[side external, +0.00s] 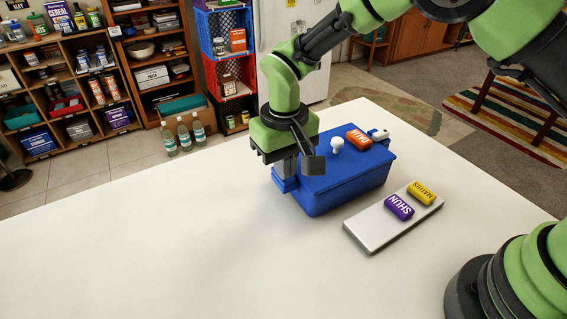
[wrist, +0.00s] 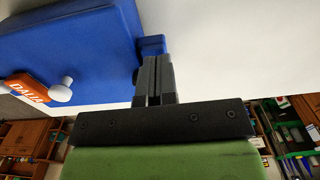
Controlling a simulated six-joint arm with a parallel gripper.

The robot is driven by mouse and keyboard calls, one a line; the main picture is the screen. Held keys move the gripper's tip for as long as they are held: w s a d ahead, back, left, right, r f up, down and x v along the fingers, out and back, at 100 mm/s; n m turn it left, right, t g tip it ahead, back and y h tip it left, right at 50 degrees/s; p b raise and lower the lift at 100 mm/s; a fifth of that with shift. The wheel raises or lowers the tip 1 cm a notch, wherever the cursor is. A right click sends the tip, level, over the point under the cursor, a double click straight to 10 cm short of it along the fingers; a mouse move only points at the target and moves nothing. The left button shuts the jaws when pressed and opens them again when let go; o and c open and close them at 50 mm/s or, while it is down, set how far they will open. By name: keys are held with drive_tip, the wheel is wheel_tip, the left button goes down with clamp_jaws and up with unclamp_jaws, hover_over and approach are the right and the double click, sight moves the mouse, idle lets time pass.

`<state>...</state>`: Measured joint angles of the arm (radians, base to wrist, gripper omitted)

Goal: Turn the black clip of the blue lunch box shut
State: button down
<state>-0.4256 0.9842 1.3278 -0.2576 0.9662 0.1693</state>
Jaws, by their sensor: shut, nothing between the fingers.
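The blue lunch box (side external: 345,185) stands on the white table with its lid down. In the wrist view the blue box (wrist: 70,45) fills the upper left. A white knob (side external: 337,143) is on the lid. My gripper (side external: 290,168) is at the box's left end, by a blue block that sticks out there. In the wrist view my gripper's fingers (wrist: 153,62) are together and empty, with their tips at that blue block (wrist: 151,45). A small dark piece (wrist: 135,76) shows just left of the fingers; I cannot tell whether it is the black clip.
An orange labelled pack (side external: 359,137) lies on the lid, with a white piece (side external: 379,134) at the far end. Right of the box a grey board (side external: 375,229) carries a purple pack (side external: 399,207) and a yellow pack (side external: 422,193). The table's left and front are clear.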

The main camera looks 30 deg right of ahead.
drive_tip(key=shift+w+d, duration=0.15)
drive_tip(key=shift+d, duration=0.35)
idle(0.3)
idle(0.4)
drive_tip(key=shift+s, duration=0.4)
wheel_tip(320, 180, up, 7)
idle(0.7)
